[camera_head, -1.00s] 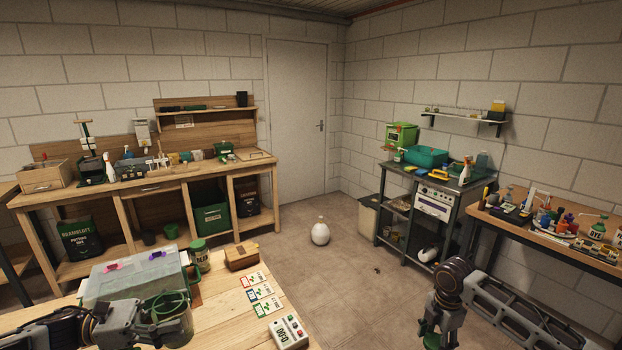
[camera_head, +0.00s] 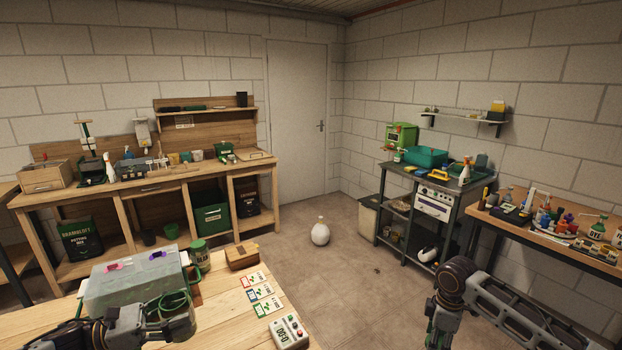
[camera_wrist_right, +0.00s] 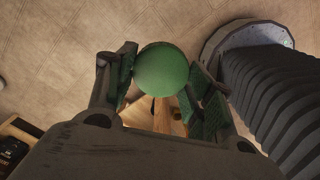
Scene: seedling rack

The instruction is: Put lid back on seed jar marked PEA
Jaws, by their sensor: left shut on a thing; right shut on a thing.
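My left gripper (camera_head: 182,322) is at the bottom left in the head view, over the near wooden table. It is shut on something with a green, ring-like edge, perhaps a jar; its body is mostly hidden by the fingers. My right gripper (camera_wrist_right: 165,95) is shut on a round green lid (camera_wrist_right: 162,68), seen clearly between the pads in the right wrist view. In the head view my right arm is at the bottom right, away from the table, and its fingertips are cut off by the lower edge. A green-lidded jar (camera_head: 200,257) stands on the table; its label is unreadable.
A translucent box (camera_head: 135,284) stands on the near table (camera_head: 226,325) beside my left gripper. A small wooden box (camera_head: 242,257), seed packets (camera_head: 262,294) and a white device with a display (camera_head: 288,331) stand or lie to the right. The floor beyond is mostly clear.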

